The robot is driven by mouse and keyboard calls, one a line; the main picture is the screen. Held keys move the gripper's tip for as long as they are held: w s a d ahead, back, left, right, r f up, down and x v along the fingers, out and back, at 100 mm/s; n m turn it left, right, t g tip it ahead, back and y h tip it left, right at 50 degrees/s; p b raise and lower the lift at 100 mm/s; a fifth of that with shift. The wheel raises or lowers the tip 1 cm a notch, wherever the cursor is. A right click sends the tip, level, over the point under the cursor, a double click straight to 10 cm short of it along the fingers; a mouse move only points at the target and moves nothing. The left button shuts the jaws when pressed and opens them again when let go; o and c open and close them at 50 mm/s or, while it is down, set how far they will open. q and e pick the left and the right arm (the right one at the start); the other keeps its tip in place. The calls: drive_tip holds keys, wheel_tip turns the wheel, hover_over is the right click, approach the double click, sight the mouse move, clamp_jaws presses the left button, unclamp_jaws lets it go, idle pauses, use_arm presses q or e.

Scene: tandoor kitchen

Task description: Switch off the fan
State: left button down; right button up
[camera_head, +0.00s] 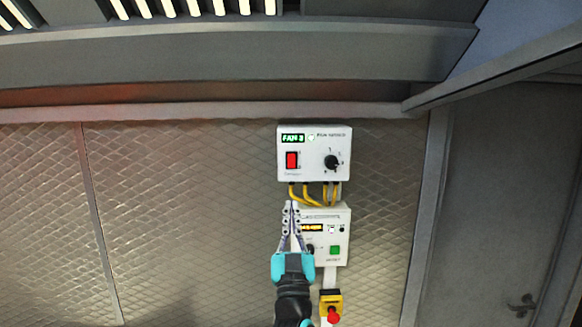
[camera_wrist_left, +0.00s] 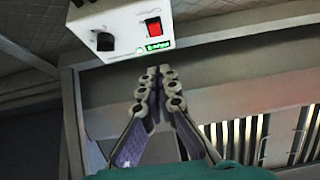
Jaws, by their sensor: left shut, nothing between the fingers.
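The fan control box (camera_head: 314,171) is a white box on the tiled wall, with a lit green display (camera_head: 293,138) that reads "FAN 3". A red rocker switch (camera_head: 292,160) sits at its left and a black knob (camera_head: 331,162) at its right. In the left wrist view the box (camera_wrist_left: 125,20) is at the top, with the red switch (camera_wrist_left: 154,27) and the knob (camera_wrist_left: 100,42). My left gripper (camera_head: 291,204) is shut and empty, pointing up, below the red switch in the picture. It appears apart from the box. My right gripper is not in view.
A second white box (camera_head: 341,257) with an amber display and green button (camera_head: 335,250) hangs below, partly behind my left gripper. Yellow cables (camera_head: 311,197) join the boxes. A red emergency button (camera_head: 333,315) on yellow is lower. A hood (camera_head: 240,55) spans above; a grey door (camera_head: 495,200) stands right.

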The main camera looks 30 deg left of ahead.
sight(291, 161)
use_arm(q)
drive_tip(key=p+x, duration=0.1)
drive_tip(key=x, duration=0.3)
drive_tip(key=w+f+x, duration=0.1)
drive_tip(key=x, duration=0.3)
drive_tip(key=p+x, duration=0.1)
drive_tip(key=x, duration=0.3)
drive_tip(key=shift+w+a+f+p, duration=0.2)
drive_tip(key=shift+a+f+p, duration=0.15)
drive_tip(key=shift+w+a+f, duration=0.15)
drive_tip(key=shift+w+a, duration=0.1)
drive_tip(key=shift+w, duration=0.15)
drive_tip(key=shift+s, duration=0.1)
